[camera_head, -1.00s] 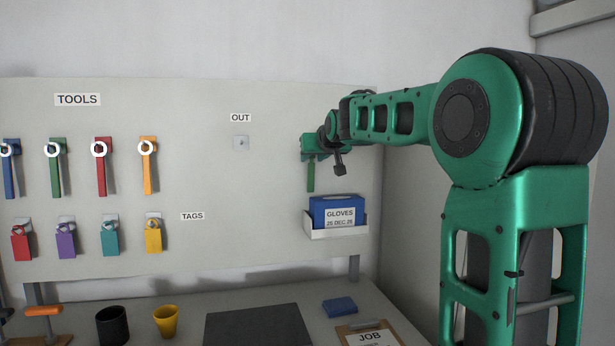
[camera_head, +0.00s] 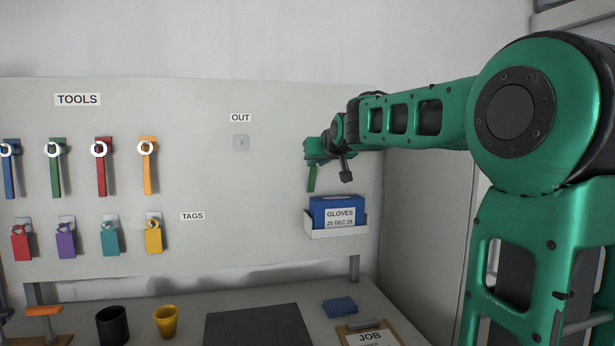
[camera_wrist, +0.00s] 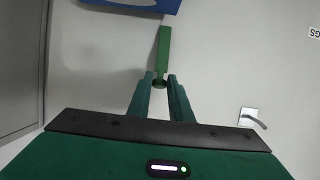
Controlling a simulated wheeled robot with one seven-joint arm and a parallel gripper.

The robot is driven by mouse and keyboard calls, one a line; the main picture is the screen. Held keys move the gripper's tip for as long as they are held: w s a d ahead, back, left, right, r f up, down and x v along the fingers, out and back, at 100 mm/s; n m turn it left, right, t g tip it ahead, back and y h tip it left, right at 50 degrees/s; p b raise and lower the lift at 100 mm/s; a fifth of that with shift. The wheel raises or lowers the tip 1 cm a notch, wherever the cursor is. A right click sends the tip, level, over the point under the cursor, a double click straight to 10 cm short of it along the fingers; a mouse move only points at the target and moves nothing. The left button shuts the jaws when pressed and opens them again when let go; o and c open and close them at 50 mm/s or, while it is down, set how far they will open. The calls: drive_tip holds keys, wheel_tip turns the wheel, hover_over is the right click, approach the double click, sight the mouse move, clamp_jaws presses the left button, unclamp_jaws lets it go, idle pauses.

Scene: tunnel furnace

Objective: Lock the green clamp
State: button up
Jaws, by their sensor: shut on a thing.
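My gripper (camera_head: 313,160) is at the right part of the wall board, above the gloves box. It is shut on a slim green bar (camera_head: 311,179), which hangs below it, slightly tilted. In the wrist view the fingertips (camera_wrist: 160,82) close on the end of this green bar (camera_wrist: 164,48). A similar green tool (camera_head: 56,172) with a white ring hangs in the TOOLS row, far to the left of my gripper. I see nothing that I can surely name as the green clamp.
The OUT hook (camera_head: 241,143) is empty, left of my gripper. The gloves box (camera_head: 337,211) sits in a white holder just below. Blue, red and orange tools and several coloured tags hang at left. Cups, a dark mat (camera_head: 258,327) and a clipboard lie on the bench.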

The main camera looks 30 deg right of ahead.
drive_tip(key=s+a+f, duration=0.2)
drive_tip(key=s+f, duration=0.3)
drive_tip(key=f, duration=0.2)
drive_tip(key=shift+s, duration=0.4)
drive_tip(key=shift+s+f, duration=0.15)
drive_tip(key=shift+f, duration=1.65)
drive_tip(key=shift+c, duration=0.2)
drive_tip(key=o, duration=0.7)
drive_tip(key=shift+s+r, duration=0.1)
drive_tip(key=v, duration=0.5)
drive_tip(key=shift+s+r, duration=0.15)
drive_tip(key=shift+s, duration=0.25)
